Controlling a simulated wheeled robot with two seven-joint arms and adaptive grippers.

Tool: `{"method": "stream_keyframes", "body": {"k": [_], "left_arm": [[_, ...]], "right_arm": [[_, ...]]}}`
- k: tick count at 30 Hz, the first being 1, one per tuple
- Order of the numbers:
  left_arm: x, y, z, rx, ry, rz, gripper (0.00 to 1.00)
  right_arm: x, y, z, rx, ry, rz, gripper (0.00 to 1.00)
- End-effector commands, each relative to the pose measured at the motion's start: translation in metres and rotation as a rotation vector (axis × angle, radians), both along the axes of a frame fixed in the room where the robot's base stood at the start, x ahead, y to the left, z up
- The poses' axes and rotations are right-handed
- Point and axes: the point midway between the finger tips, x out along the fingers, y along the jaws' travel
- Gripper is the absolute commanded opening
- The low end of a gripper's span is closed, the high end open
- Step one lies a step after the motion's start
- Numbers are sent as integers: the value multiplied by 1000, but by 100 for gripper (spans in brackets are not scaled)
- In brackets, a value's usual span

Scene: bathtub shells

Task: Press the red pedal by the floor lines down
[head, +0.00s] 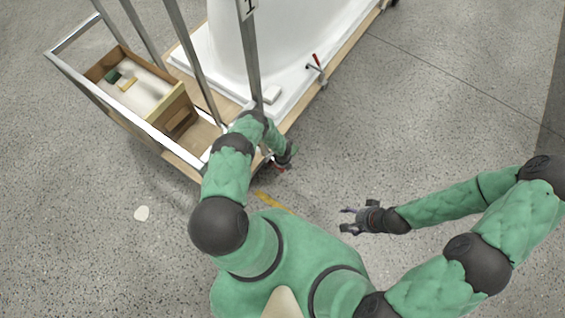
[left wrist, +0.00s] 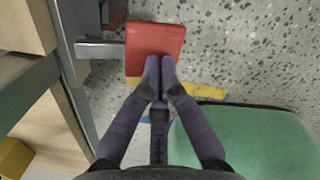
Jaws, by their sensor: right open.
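The red pedal (left wrist: 152,42) shows in the left wrist view as a flat red plate on a metal arm beside the cart frame. In the head view a small part of the red pedal (head: 279,168) shows at the cart's near corner, mostly hidden by my left arm. My left gripper (left wrist: 160,68) is shut and empty, its fingertips together over the pedal's near edge. I cannot tell whether they touch it. The yellow floor line (head: 272,201) lies just below the pedal. My right gripper (head: 347,220) is open and empty above bare floor.
The cart carries a white tub shell (head: 270,45) with a red-handled clamp (head: 316,61) at its edge. A wooden box (head: 174,108) sits in the cart's left end. The floor on the right is clear.

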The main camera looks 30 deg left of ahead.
Motion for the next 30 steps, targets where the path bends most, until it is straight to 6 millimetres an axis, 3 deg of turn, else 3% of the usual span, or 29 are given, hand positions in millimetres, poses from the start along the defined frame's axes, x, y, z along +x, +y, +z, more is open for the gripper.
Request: {"method": "stream_keyframes", "body": {"k": [5,15,30], "left_arm": [[-1,-1,4,1,-1,0,0],[-23,-14,14,1,-2,1,0],[-24,-15,15,1,-2,1,0]], "right_arm": [[0,0,5,0,0,0,67],[0,0,41,0,0,0,67],[0,0,40,0,0,0,67]]}}
